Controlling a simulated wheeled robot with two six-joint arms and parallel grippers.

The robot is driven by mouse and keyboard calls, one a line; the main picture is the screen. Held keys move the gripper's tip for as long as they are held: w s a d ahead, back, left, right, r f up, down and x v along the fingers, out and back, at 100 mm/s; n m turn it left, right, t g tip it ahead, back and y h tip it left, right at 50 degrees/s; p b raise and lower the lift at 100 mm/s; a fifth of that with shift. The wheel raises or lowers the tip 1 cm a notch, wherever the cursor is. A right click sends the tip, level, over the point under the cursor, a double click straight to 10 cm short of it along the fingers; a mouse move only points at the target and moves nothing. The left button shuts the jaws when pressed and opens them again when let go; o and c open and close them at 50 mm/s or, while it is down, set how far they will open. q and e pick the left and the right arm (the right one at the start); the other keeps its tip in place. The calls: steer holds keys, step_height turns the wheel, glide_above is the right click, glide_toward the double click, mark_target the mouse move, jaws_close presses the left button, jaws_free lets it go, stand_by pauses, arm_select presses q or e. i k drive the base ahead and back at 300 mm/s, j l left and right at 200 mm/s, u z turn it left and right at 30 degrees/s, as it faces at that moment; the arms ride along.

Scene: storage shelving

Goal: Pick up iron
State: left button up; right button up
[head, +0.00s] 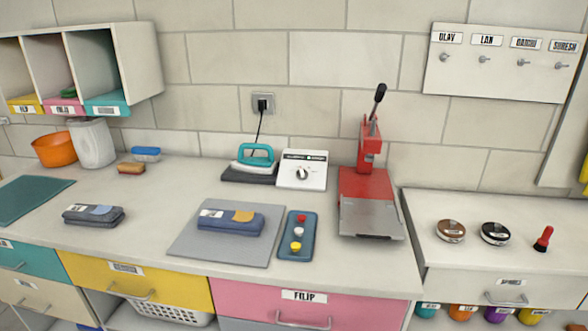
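The iron (256,156) has a teal handle and a pale body. It sits on a dark grey rest (249,173) near the wall at the back of the white counter. A black cord rises behind it to a wall socket (263,103). Its handle stands clear of the objects around it. Neither of my grippers is in view.
A white dial box (302,170) stands close to the iron's right. A red press (370,187) stands further right. In front lie a grey mat (181,243) with folded blue cloth (230,223) and a button tray (298,236). Counter left of the iron is mostly clear.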

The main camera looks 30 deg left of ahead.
mark_target(256, 167)
steer(key=u, duration=1.15)
